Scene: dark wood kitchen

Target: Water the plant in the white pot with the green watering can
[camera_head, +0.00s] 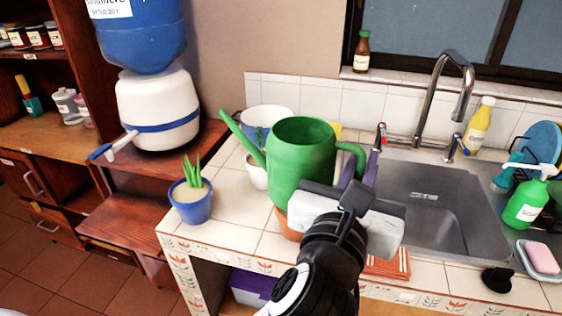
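The green watering can (300,150) is upright over the tiled counter, its spout pointing up and left and its handle on the right. My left gripper (360,170) is at the handle, its two fingers on either side of it, and looks shut on it. The spout tip is up and left of this pot. My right gripper is not in view.
A terracotta pot (290,228) is partly hidden below the can. A blue pot with a succulent (191,203) stands at the counter's left corner. A larger white pot (266,112) is behind. The sink (420,190) and tall faucet (433,95) are right, with a green spray bottle (525,205).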

